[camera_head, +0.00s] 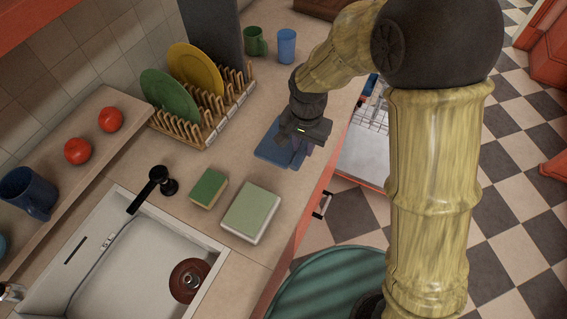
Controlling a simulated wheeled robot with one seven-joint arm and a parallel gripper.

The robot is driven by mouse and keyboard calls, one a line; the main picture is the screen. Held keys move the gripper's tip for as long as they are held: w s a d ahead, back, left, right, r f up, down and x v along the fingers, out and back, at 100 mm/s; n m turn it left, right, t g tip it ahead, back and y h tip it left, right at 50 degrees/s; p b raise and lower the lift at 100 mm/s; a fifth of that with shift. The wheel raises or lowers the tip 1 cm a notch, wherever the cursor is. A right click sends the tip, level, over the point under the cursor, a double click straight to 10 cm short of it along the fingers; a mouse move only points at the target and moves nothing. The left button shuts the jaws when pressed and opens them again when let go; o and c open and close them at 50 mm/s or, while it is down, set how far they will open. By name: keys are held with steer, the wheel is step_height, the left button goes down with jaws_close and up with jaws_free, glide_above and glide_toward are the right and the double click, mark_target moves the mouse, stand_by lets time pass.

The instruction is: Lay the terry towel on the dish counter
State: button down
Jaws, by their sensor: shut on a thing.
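A blue flat folded cloth, which looks like the terry towel (269,153), is at the front edge of the dish counter (222,160), right of the dish rack. My gripper (298,149) points down over it and is shut on it. The fingertips are partly hidden by the gripper body and blend with the cloth. The cloth appears to be at or just above the counter top; I cannot tell whether it touches.
A dish rack (212,125) holds a green plate (169,96) and a yellow plate (196,69). A sponge (208,188) and a pale green-topped block (251,212) lie near the sink (115,274). A green mug (255,41) and blue cup (286,46) stand behind. An open dishwasher (365,150) is at right.

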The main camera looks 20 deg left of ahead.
steer(key=shift+r, duration=0.1)
steer(key=shift+f+p, duration=0.7)
steer(key=shift+f, duration=2.25)
steer(key=shift+f+p, duration=0.5)
steer(key=shift+f, duration=1.6)
steer(key=shift+f, duration=0.1)
steer(key=c, duration=1.2)
jaws_free()
